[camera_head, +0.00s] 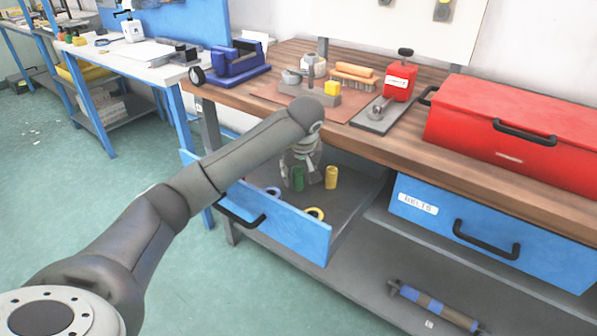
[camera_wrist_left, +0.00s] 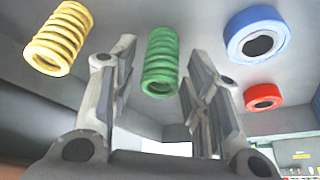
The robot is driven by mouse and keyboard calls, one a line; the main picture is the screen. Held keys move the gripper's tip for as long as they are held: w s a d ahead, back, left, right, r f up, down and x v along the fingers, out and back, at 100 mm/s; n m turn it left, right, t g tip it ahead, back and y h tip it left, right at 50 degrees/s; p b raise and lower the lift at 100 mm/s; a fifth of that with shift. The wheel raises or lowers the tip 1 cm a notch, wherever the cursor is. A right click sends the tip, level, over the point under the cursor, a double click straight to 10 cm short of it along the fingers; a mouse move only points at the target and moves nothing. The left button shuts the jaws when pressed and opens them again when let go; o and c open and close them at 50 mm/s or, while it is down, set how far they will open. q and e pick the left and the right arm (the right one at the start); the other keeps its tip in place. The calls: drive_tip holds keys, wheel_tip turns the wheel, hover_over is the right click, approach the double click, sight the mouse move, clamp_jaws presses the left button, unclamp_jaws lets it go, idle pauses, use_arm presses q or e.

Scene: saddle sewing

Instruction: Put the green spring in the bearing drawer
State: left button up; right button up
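The green spring (camera_head: 298,179) stands in the open blue drawer (camera_head: 285,227) under the workbench. My left gripper (camera_head: 303,173) points down into this drawer at the green spring. In the left wrist view the open fingers (camera_wrist_left: 162,55) have the green spring (camera_wrist_left: 162,64) between them, with visible gaps on both sides, so they do not appear closed on it. No drawer label reading bearings can be seen. My right gripper is out of view.
A yellow spring (camera_head: 331,177), a blue ring (camera_head: 273,191) and a yellow ring (camera_head: 316,213) are in the same drawer. The left wrist view also shows a red ring (camera_wrist_left: 263,97). A closed drawer labelled BELTS (camera_head: 418,204) is to the right; a red toolbox (camera_head: 470,126) stands above.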

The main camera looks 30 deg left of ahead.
use_arm(q)
drive_tip(key=shift+r, duration=0.1)
drive_tip(key=shift+r, duration=0.3)
drive_tip(key=p+v, duration=0.1)
drive_tip(key=v, duration=1)
drive_tip(key=shift+s+d+r, duration=0.15)
drive_tip(key=shift+d+r, duration=0.05)
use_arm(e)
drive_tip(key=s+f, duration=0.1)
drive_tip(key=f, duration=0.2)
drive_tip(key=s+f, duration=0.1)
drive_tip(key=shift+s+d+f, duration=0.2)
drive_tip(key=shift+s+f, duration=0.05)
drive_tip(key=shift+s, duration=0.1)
use_arm(q)
drive_tip(key=shift+f, duration=0.1)
